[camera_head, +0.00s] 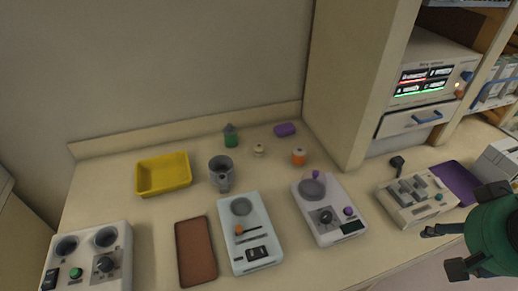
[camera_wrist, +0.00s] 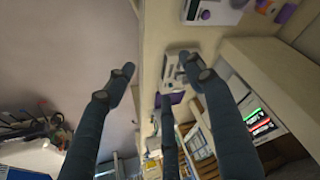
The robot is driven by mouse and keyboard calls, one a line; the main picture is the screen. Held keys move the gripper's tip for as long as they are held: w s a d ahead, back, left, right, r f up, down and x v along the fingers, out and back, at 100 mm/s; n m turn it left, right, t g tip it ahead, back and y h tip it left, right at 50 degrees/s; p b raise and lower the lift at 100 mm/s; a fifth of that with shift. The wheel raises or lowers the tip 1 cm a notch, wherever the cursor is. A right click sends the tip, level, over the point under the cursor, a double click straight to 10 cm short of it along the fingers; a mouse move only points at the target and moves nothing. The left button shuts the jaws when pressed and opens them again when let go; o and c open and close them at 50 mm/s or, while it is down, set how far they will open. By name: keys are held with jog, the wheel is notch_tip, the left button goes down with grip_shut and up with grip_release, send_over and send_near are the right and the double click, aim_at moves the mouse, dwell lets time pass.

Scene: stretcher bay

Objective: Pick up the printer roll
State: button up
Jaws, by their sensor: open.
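No object is plainly recognisable as the printer roll. A small cream, roll-like piece (camera_head: 258,150) stands towards the back of the counter in the head view, and it may be the roll. A small orange and white cylinder (camera_head: 298,157) stands to its right. My gripper (camera_head: 445,250) is at the lower right of the head view, by the counter's front edge, well away from both. In the wrist view its dark fingers (camera_wrist: 158,82) are spread open with nothing between them.
The counter holds a yellow tray (camera_head: 164,188), a grey cup (camera_head: 221,182), a green bottle (camera_head: 231,137), a purple block (camera_head: 284,130), a brown pad (camera_head: 195,252) and several devices, including a white one (camera_head: 338,225). A tall cabinet side (camera_head: 355,80) rises at the right.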

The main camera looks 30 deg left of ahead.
jog(key=w+a+r+n+g+p, duration=0.1)
jog(key=w+a+r+p, duration=0.25)
jog(key=w+a, duration=0.6)
jog(key=w+a+r+n+g+p, duration=0.1)
jog(key=w+a+r+p, duration=0.25)
jog(key=w+a, duration=0.65)
jog(key=n+g+p, duration=0.2)
jog(key=g+p, duration=0.1)
jog(key=p, duration=0.8)
send_over(259, 145)
notch_tip(259, 145, down, 24)
jog(key=shift+s+r, duration=0.1)
jog(key=shift+f, duration=4.3)
